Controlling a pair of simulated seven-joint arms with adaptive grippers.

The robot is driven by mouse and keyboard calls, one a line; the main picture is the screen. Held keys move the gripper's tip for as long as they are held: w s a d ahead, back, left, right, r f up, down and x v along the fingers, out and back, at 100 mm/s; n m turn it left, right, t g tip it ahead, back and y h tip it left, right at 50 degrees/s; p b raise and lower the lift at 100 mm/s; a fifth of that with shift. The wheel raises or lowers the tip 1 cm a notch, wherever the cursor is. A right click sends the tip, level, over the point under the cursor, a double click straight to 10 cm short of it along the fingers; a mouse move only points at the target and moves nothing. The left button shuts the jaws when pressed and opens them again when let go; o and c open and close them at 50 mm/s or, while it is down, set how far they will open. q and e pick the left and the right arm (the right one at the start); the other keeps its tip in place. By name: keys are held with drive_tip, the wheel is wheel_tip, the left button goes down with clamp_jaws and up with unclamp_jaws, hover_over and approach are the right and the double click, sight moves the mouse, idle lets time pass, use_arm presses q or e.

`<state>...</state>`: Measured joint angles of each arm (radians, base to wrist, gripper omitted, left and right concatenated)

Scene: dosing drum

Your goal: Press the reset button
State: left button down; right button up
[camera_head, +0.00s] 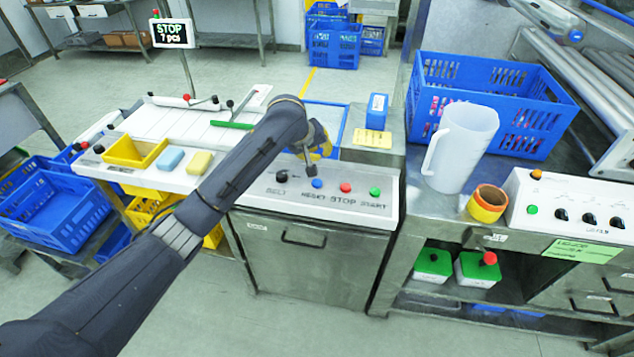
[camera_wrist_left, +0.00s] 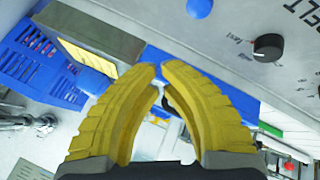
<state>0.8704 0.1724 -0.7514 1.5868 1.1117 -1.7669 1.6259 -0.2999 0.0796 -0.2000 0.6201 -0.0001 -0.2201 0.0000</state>
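The blue reset button (camera_head: 317,183) sits on the sloped white control panel (camera_head: 262,193), above the RESET label and between the black BELT knob (camera_head: 282,177) and the red STOP button (camera_head: 345,187). My left gripper (camera_head: 322,148) is just behind the panel, above and apart from the button; its yellow fingers are partly hidden by my wrist. In the left wrist view the yellow fingertips (camera_wrist_left: 159,68) nearly meet, with nothing held between them. The blue button (camera_wrist_left: 199,8) shows at the top edge there, beyond the fingertips, and the knob (camera_wrist_left: 268,47) is to the right. My right gripper is not seen.
The green START button (camera_head: 375,192) is at the panel's right. A white jug (camera_head: 464,145), an orange-yellow cup (camera_head: 487,204) and a blue crate (camera_head: 530,85) stand on the right bench. A yellow tray (camera_head: 135,151) and two sponges lie left. A sign reads STOP (camera_head: 172,33).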

use_arm(q)
drive_tip(key=shift+f, duration=3.65)
drive_tip(key=shift+f, duration=0.95)
drive_tip(key=shift+r, duration=0.95)
drive_tip(key=shift+r, duration=2.5)
